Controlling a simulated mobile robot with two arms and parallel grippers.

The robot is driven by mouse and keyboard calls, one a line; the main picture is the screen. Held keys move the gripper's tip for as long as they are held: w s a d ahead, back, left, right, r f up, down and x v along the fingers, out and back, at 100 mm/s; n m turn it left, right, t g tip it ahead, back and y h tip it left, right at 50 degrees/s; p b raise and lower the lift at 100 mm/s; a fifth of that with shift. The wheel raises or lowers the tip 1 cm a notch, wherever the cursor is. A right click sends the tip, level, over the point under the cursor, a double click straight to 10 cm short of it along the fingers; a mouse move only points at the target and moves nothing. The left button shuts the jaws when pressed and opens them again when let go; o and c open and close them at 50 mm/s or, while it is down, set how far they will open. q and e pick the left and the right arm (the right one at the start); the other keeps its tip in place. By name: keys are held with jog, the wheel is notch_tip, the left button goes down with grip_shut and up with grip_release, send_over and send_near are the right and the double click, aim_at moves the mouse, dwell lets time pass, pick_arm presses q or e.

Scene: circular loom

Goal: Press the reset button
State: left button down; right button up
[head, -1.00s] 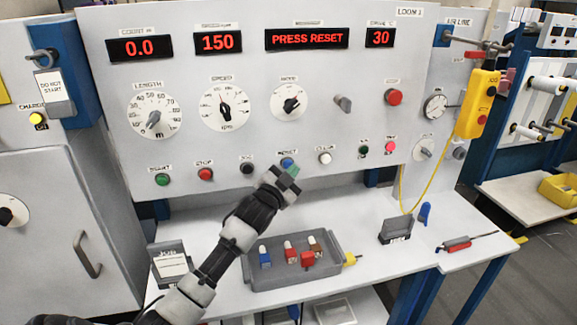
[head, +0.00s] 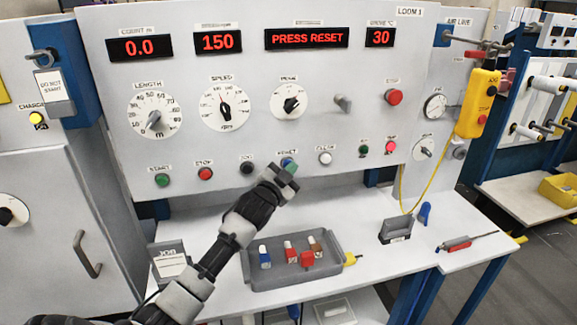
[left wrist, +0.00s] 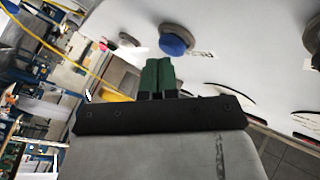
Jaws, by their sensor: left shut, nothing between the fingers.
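The blue reset button (head: 287,162) sits in the lower row of the loom's panel, under the label RESET. In the left wrist view the blue button (left wrist: 174,45) shows just beyond the fingertips. My left gripper (head: 290,170) is shut and empty, its green fingertips right at the button and partly covering it in the head view. I cannot tell whether the fingertips touch the button. The display (head: 307,38) reads PRESS RESET. My right gripper is not in view.
The clear button (head: 325,158) is right of reset and the black jog button (head: 247,168) is left. Green start (head: 162,180) and red stop (head: 205,174) are further left. Below, a grey tray (head: 290,279) with several coloured pieces stands on the white table.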

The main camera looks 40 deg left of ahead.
pick_arm(q)
jog(key=shift+w+a, duration=0.15)
jog(key=shift+a, duration=0.1)
jog(key=shift+d, duration=0.1)
dwell(0.5)
jog(key=shift+s+d+p, duration=0.45)
jog(key=shift+s+d, duration=0.15)
jog(key=s+d+p, duration=0.2)
jog(key=s+d, duration=0.1)
jog(key=shift+s+d, duration=0.1)
jog(key=shift+d, duration=0.3)
jog(key=shift+f, duration=0.1)
dwell(1.3)
